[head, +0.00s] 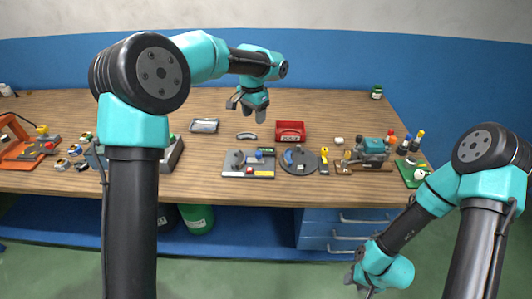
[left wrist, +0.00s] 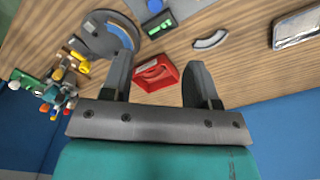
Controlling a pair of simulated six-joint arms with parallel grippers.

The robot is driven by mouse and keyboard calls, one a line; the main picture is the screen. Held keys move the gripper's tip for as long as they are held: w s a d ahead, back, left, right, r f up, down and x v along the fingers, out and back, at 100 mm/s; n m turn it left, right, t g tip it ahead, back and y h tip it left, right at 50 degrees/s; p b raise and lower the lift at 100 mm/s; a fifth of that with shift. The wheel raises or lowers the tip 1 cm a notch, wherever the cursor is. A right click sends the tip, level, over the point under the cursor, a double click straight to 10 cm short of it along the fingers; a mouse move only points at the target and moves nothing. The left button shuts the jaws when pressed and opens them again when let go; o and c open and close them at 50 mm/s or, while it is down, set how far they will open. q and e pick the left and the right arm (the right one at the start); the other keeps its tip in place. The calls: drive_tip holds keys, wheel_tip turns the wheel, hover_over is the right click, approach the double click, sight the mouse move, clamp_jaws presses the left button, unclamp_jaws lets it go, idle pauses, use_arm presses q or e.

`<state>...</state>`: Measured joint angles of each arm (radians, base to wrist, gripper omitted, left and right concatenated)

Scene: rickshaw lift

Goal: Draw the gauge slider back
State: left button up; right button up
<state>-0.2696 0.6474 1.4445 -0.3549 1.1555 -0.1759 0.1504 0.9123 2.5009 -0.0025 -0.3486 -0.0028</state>
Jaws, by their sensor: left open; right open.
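A grey board (head: 248,165) lies near the table's front middle, with upright grey parts and a small green display (head: 265,151). Beside it is a round grey dial plate (head: 299,161) with a blue arc; the plate also shows in the left wrist view (left wrist: 103,38). I cannot tell which part is the gauge slider. My left gripper (head: 252,108) is open and empty above the table, behind the board. In the left wrist view, its fingers (left wrist: 157,90) frame the red tray beyond them. My right gripper (head: 362,285) is open, low in front of the table.
The red tray (head: 290,131), a grey arc piece (head: 246,136) and a silver tray (head: 204,126) lie behind the board. A teal machine (head: 369,148) stands to the right. An orange frame (head: 22,141) stands far left. The table's back is mostly clear.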

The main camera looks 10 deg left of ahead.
sight(259, 153)
use_arm(q)
drive_tip(key=shift+s+d+r, duration=0.1)
drive_tip(key=shift+d+r, duration=0.1)
drive_tip(key=shift+d, duration=0.4)
wheel_tip(259, 153, down, 18)
drive_tip(key=shift+r, duration=0.25)
drive_tip(key=shift+c, duration=0.4)
clamp_jaws()
idle(0.3)
